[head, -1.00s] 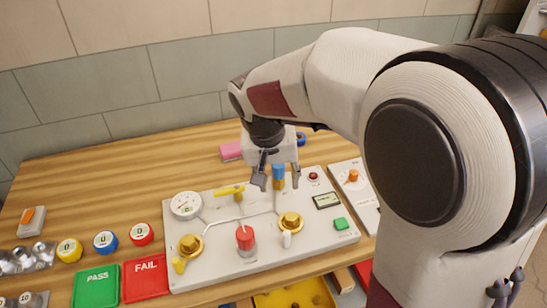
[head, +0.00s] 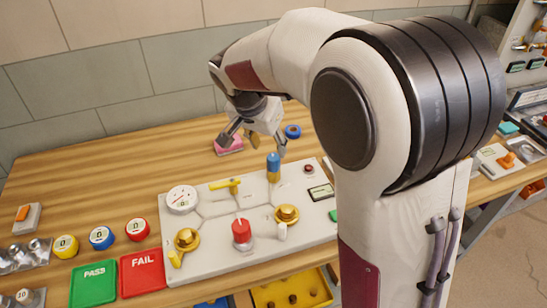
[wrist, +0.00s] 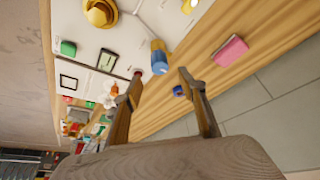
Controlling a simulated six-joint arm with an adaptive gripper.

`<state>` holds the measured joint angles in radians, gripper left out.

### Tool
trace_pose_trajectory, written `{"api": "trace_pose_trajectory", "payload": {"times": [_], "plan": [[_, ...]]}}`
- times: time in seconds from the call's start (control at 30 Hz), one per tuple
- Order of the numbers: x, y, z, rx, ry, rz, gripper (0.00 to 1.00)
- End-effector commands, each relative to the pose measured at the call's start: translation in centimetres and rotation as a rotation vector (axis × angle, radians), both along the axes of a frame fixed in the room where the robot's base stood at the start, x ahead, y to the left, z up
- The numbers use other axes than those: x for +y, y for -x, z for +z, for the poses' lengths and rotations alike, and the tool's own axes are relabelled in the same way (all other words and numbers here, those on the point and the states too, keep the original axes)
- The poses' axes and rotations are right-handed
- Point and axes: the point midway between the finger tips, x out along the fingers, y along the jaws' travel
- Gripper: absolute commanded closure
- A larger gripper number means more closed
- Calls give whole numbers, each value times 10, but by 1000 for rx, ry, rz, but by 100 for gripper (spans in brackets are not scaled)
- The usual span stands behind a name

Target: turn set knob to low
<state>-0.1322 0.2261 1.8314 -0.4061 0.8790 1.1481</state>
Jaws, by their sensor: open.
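No readable label marks the set knob, so I cannot tell which control it is. The white panel (head: 212,213) bears two gold knobs (head: 187,238) (head: 287,214), a red knob (head: 241,232), a yellow lever (head: 224,184) and a blue-topped cylinder (head: 273,167). An orange knob (wrist: 114,90) shows partly behind a finger in the wrist view; my arm hides that area in the head view. My gripper (head: 252,146) is open and empty above the table behind the panel, tilted, with its right finger near the blue-topped cylinder. In the wrist view that cylinder (wrist: 158,57) appears just beyond the fingertips.
A pink block (head: 230,147) and a blue ring (head: 293,131) lie behind the panel. Green PASS (head: 94,286) and red FAIL (head: 143,274) trays stand left, with several round gauges behind. My arm covers the panel's right end. The table's back left is clear.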

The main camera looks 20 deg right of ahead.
Motion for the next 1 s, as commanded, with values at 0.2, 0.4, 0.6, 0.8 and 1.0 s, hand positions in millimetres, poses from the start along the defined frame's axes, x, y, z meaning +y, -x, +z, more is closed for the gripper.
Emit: {"api": "trace_pose_trajectory", "payload": {"times": [0.2,0.4,0.6,0.8,1.0], "plan": [[-1,0,-2,2,0,1,59],[-4,-3,-14,4,1,0,59],[-10,-9,-34,4,1,0,59],[-16,-15,-55,4,1,1,59],[-20,-20,-69,2,0,1,59]]}}
